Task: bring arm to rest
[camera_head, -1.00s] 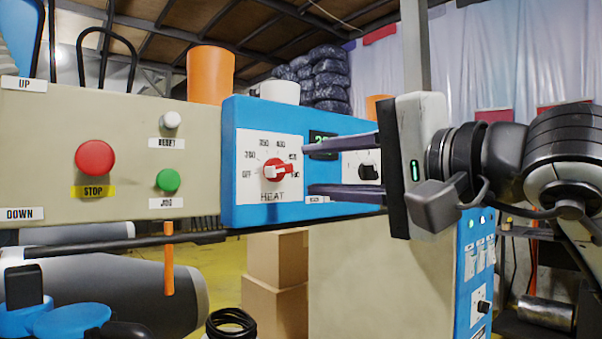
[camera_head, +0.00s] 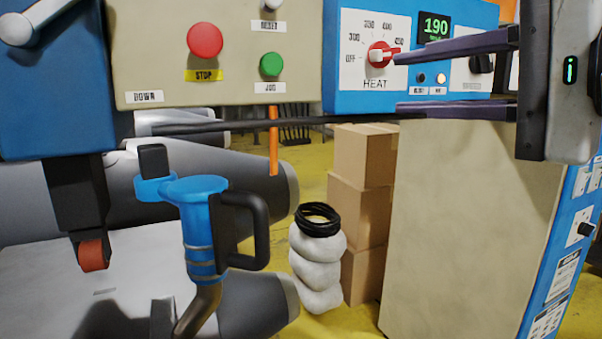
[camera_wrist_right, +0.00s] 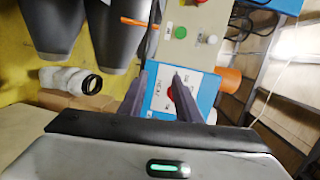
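My right gripper (camera_head: 400,80) comes in from the right in the head view. Its two dark fingers are spread apart with nothing between them. They point left in front of the blue heat panel (camera_head: 345,100), with the upper fingertip close to the red HEAT knob (camera_head: 381,55) in the picture. Whether it touches the knob I cannot tell. In the right wrist view the open fingers (camera_wrist_right: 158,98) frame the heat panel (camera_wrist_right: 153,101). The display (camera_head: 435,28) reads 190. My left gripper is not in view.
A beige panel with a red STOP button (camera_head: 205,40) and a green JOG button (camera_head: 271,64) is left of the heat panel. A blue tool with a black handle (camera_head: 250,230) stands low in front. Cardboard boxes (camera_head: 358,200) and a white stack with black rings (camera_head: 316,265) stand behind.

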